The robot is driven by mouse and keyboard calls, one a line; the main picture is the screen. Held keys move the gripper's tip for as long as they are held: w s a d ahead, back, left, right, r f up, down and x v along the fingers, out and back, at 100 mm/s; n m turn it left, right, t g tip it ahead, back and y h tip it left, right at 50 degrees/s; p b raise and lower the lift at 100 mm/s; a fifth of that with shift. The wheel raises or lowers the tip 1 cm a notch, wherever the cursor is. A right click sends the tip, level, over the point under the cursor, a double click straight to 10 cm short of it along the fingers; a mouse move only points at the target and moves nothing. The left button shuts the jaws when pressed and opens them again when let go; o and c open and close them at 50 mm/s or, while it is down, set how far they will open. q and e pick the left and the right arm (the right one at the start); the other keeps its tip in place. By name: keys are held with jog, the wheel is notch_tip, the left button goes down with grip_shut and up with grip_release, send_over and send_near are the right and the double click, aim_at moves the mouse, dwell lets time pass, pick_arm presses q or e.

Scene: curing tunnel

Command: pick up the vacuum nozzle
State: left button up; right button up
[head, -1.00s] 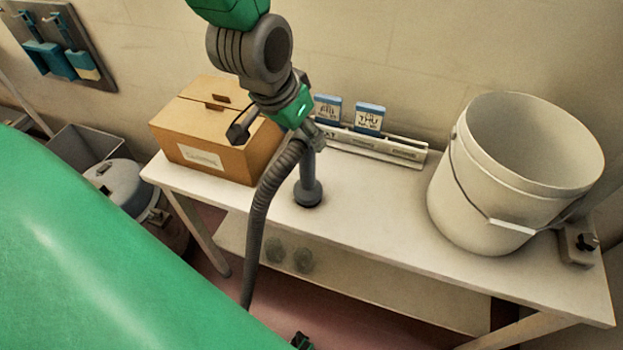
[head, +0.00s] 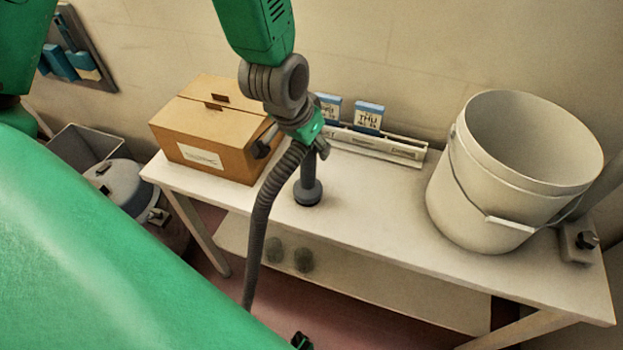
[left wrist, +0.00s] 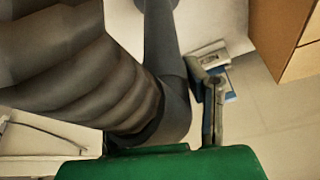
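The vacuum nozzle (head: 308,188) is a dark grey upright tube with a round foot, standing on the white table. A ribbed grey hose (head: 262,215) runs from its top down past the table's front edge. My left gripper (head: 293,150) is at the nozzle's top, with its fingers spread to either side; I see no firm grip. In the left wrist view the hose (left wrist: 70,75) fills the left side and the nozzle tube (left wrist: 163,50) rises in the middle. One finger shows just right of the tube; the other is hidden behind the hose.
A cardboard box (head: 215,130) stands left of the nozzle. A white rack (head: 375,143) with blue-topped cards (head: 368,117) is behind it. A large white bucket (head: 480,205) stands at the right. The table (head: 385,235) is clear between nozzle and bucket.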

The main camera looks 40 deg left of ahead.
pick_arm(q)
jog(key=shift+a, duration=0.15)
grip_shut()
jog(key=shift+a+f, duration=0.2)
jog(key=shift+a, duration=0.55)
jog(key=shift+d, duration=0.1)
